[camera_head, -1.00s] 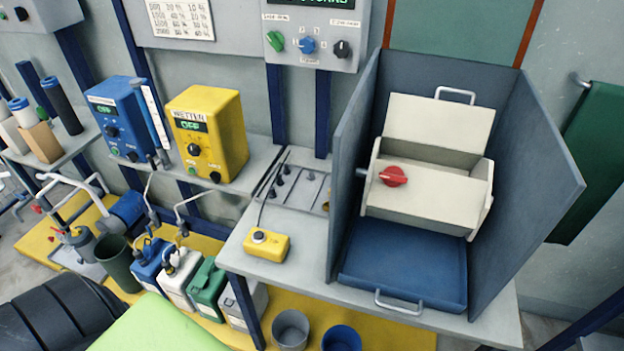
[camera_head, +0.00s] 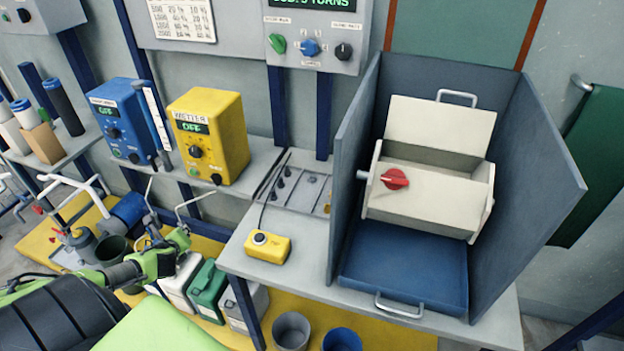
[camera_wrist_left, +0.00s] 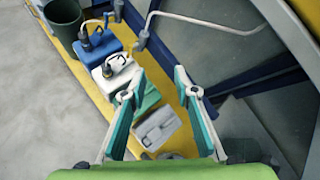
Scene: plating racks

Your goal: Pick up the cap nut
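I cannot clearly make out a cap nut. Several small dark pieces (camera_head: 287,171) stand at a shallow grey tray (camera_head: 312,177) on the table, too small to identify. My left gripper (camera_head: 180,240) has its green wrist above the jugs, left of the table and well short of the tray. In the left wrist view the left gripper (camera_wrist_left: 159,74) is open, with nothing between its fingers. My right gripper is not in view.
A yellow control box (camera_head: 268,249) sits on the table (camera_head: 255,275) in front of the tray. A dark-walled booth (camera_head: 345,170) stands on the right. A blue jug (camera_wrist_left: 98,42), white jug (camera_wrist_left: 113,72) and green jug (camera_wrist_left: 150,97) stand below. Yellow (camera_head: 230,140) and blue (camera_head: 118,120) units stand behind.

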